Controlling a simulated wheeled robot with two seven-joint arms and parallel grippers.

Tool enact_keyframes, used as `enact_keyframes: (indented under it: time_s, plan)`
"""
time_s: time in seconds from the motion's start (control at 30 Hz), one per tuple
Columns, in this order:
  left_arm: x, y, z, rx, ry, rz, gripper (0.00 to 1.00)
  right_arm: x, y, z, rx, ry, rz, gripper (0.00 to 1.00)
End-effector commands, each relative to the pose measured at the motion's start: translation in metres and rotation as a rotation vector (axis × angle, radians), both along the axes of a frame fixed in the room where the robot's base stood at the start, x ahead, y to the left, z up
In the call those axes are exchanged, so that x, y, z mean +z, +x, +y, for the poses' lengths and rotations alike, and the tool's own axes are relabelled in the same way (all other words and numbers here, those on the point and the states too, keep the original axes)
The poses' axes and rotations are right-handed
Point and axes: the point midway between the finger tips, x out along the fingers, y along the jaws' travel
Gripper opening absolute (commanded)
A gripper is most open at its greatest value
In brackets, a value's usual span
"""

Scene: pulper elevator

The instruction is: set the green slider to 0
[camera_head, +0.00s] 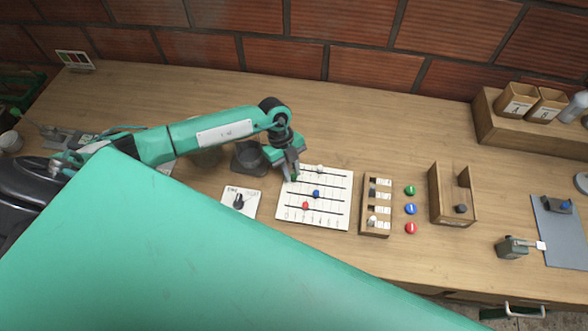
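A white slider panel (341,212) lies on the wooden table with several dark horizontal tracks. The green slider knob (295,178) is near the left end of its track, partly hidden by my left gripper. The blue knob (316,194) sits near the middle of its track and the red knob (305,206) is left of the middle. A pale knob (319,169) is on the top track. My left gripper (291,176) points down at the panel's upper left corner, right at the green knob. Its fingers are too small to tell whether they grip the knob. My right gripper is out of view.
Left of the panel are a dark cup-like holder (250,157) and a white dial plate (234,206). To the right are a wooden rack (367,204), green, blue and red buttons (410,209) and a wooden box (437,198). A brick wall (340,30) stands behind.

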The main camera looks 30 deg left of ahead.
Motion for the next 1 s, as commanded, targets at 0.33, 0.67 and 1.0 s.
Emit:
enact_keyframes:
  time_s: [0.33,0.67,1.0]
  plan:
    - [0.000,0.000,0.000,0.001,0.000,0.000,0.38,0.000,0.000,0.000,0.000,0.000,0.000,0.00]
    - [0.037,0.009,0.016,0.002,0.000,-0.004,0.38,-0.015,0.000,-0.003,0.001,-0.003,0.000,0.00]
    - [0.105,0.022,0.041,0.002,0.001,-0.003,0.38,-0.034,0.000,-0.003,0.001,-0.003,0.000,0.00]
